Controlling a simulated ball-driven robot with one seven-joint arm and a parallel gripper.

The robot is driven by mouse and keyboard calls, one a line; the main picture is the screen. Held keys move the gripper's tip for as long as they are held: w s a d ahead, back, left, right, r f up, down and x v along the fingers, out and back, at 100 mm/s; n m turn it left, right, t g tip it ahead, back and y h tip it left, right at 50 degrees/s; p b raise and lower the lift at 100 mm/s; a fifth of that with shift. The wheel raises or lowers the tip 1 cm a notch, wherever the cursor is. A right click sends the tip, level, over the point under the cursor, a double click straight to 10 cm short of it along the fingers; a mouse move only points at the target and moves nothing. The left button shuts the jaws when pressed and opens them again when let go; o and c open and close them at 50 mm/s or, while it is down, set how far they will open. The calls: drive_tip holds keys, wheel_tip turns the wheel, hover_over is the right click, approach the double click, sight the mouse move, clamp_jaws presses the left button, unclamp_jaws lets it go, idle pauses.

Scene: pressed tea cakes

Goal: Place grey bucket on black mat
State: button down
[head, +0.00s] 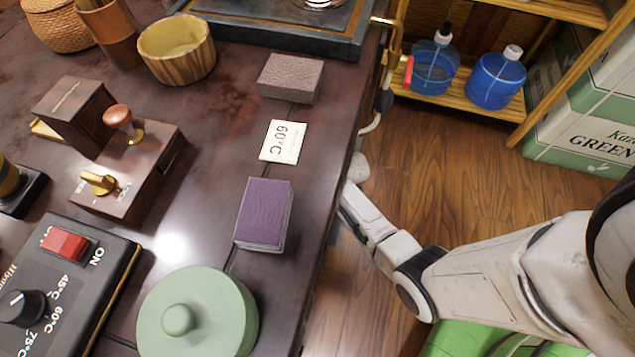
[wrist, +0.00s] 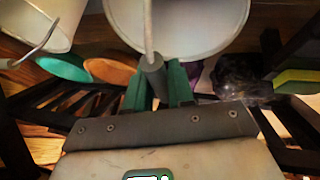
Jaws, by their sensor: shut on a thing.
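In the wrist view, my gripper (wrist: 158,88) has its green fingers shut on the dark grey handle grip of a pale grey bucket (wrist: 205,28). The bucket hangs beyond the fingers at the top of the view, its upper part cut off. I cannot make out a black mat in either view. In the head view, my arm reaches down past the right edge of the table, and the gripper and bucket are hidden there.
A second whitish bucket (wrist: 38,18) with a wire handle is at the left of the wrist view, near green (wrist: 62,66) and orange (wrist: 108,71) round things. Dark slatted shelving surrounds the gripper. The table (head: 215,120) holds tea things. Wooden floor (head: 450,170) is clear beyond my arm.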

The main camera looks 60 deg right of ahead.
drive_tip(key=shift+f, duration=0.6)
drive_tip(key=c, duration=1)
unclamp_jaws()
drive_tip(key=p+v, duration=0.6)
drive_tip(key=v, duration=0.6)
